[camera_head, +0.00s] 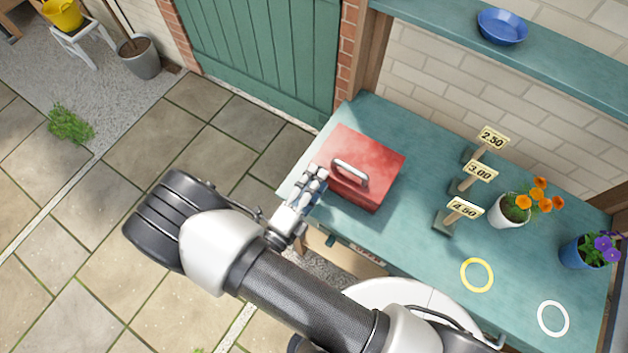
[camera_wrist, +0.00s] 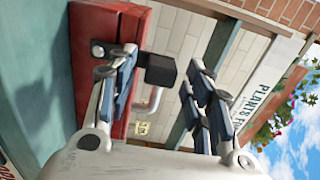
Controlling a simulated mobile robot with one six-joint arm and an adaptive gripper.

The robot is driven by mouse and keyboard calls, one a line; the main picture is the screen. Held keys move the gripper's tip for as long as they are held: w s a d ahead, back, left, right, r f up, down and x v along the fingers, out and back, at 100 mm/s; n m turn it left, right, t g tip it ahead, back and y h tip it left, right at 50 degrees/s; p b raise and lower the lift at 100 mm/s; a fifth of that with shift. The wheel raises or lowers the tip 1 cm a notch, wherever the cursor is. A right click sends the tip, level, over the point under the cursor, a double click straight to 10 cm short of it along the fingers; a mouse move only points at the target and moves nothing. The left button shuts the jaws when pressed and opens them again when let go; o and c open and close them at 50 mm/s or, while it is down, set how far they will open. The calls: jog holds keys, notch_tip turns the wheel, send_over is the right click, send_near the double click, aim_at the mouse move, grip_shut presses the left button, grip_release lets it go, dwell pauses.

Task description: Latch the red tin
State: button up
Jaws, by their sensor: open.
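The red tin (camera_head: 382,158) stands on the teal bench with its lid looking down and a pale handle (camera_head: 349,172) on top. My gripper (camera_head: 316,182) is at the tin's left front side, its fingers close to the red wall. In the wrist view the tin (camera_wrist: 92,45) fills the left, and a dark block (camera_wrist: 161,69), which looks like part of the latch, shows between my two spread fingers. A small round metal piece (camera_wrist: 98,48) sits on the tin beside the left finger. I cannot tell whether either finger touches the block or whether the latch is fastened.
Price signs (camera_head: 480,171) stand right of the tin on the bench (camera_head: 410,235). Beyond them are a white pot with orange flowers (camera_head: 508,212), a blue pot with purple flowers (camera_head: 580,252), a yellow ring (camera_head: 477,260) and a white ring (camera_head: 553,303). A blue bowl (camera_head: 502,27) is on the shelf.

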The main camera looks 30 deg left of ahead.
jog(key=shift+s, duration=0.1)
jog(key=s+a, duration=0.1)
jog(key=s, duration=1)
jog(key=shift+s, duration=0.4)
